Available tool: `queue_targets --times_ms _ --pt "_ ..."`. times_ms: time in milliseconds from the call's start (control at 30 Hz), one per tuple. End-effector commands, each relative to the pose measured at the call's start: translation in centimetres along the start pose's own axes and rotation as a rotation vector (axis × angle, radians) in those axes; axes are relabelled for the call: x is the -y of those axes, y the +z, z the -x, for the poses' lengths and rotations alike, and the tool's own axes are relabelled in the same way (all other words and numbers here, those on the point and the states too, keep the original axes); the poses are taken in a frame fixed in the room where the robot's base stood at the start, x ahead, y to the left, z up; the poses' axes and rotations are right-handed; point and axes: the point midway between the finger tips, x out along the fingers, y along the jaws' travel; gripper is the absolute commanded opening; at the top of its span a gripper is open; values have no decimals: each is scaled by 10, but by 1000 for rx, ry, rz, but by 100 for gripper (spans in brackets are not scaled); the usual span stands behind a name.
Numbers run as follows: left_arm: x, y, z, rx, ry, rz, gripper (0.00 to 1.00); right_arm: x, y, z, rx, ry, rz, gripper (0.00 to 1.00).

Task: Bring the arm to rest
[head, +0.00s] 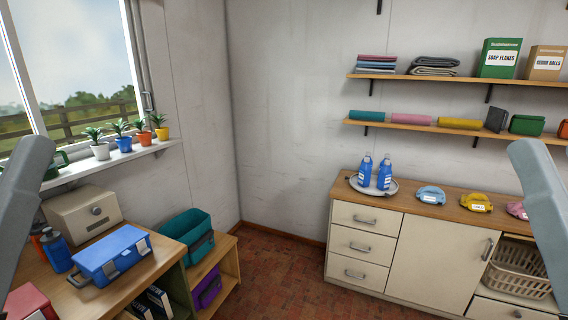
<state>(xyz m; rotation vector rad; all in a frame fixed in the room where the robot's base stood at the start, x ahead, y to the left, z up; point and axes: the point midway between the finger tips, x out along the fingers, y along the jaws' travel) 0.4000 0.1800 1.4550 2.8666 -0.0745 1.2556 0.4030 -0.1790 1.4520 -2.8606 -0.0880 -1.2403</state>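Two grey arm parts of mine show, one at the left edge and one at the right edge of the head view. Both are cut off by the frame, and neither gripper is in view. The arms appear raised in front of the camera. What either gripper holds is hidden.
A wooden counter (400,203) at right bears a tray (352,183) with blue bottles (384,174). Two wall shelves (440,127) hang above it. At left, a bench holds a blue box (112,256) and a beige box (82,211). The brick floor (280,275) between is clear.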

Motion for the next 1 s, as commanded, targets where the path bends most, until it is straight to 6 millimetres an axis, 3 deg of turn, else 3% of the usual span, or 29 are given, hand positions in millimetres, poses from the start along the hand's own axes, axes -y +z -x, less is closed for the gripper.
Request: queue_targets --times_ms 33,267,700,833,1000 --pt "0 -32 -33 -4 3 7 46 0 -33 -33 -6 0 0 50" --pt "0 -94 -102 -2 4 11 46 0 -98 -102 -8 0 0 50" --pt "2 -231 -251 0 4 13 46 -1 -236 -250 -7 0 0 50" --pt "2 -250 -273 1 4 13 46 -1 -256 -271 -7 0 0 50" --pt "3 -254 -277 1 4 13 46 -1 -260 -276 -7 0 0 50"
